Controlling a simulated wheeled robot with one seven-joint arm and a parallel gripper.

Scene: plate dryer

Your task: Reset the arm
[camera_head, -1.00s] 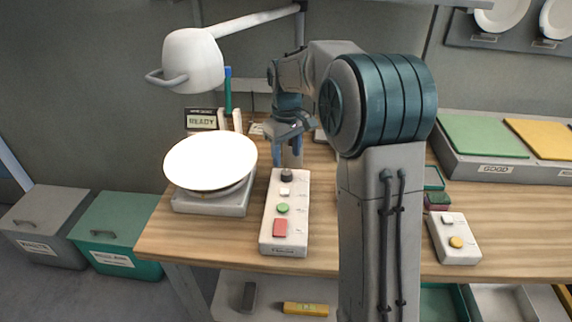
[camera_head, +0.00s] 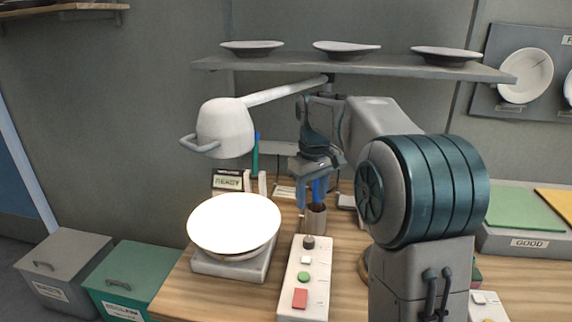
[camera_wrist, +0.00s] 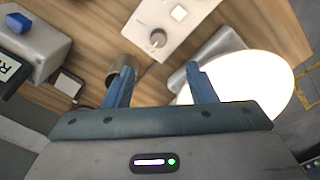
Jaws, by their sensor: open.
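My arm is bent over the workbench. My gripper (camera_head: 311,190) points down with its blue fingers apart, above the back of the bench. In the wrist view my gripper (camera_wrist: 160,85) shows nothing between its fingertips. The button panel (camera_head: 303,283) lies in front of it, with a dark knob and white, green and red buttons; it also shows in the wrist view (camera_wrist: 165,20). A bright round plate (camera_head: 234,224) sits on a grey base left of the panel, below a white lamp head (camera_head: 224,130). A brown cup (camera_head: 316,216) stands just below the fingers.
A shelf (camera_head: 400,67) with dark-rimmed plates runs above the arm. A READY sign (camera_head: 229,181) stands behind the plate. A grey bin (camera_head: 68,268) and a green bin (camera_head: 132,280) stand left of the bench. A green-topped GOOD tray (camera_head: 515,210) is at right.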

